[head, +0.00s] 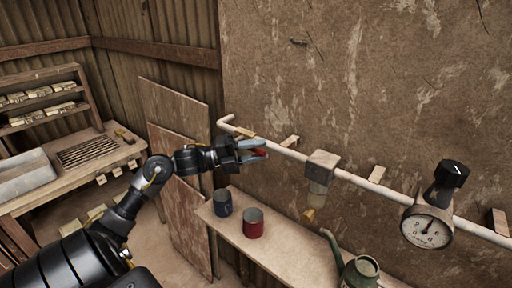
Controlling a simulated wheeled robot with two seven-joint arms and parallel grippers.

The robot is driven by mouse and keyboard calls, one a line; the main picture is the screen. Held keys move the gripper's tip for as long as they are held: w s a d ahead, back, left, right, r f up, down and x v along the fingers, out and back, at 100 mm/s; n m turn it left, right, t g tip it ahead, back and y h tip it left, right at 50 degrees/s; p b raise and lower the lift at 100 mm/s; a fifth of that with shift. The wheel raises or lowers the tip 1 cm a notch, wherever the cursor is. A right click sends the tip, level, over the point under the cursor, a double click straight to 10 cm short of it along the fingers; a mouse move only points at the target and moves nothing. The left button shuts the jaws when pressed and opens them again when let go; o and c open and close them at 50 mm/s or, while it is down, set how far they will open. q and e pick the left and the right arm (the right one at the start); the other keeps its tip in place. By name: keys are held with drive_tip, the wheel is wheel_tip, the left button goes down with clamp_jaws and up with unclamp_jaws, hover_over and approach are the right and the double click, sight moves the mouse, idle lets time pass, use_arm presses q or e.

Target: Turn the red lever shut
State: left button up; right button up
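The red lever (260,152) shows as a small red patch at the white pipe, left of the grey box. My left gripper (254,151) reaches in from the left, with its pale fingers above and below the red patch. The fingers hide most of the lever, so its angle is unclear. I cannot tell whether the fingers grip it or only stand around it. My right gripper is not in view.
The white pipe (385,191) runs along the wall, with a grey box (321,166) and a dial gauge (427,228) on it. Below, a shelf (285,242) holds a blue cup (222,203), a red cup (253,223) and a green watering can (360,272).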

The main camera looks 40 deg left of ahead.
use_arm(q)
clamp_jaws()
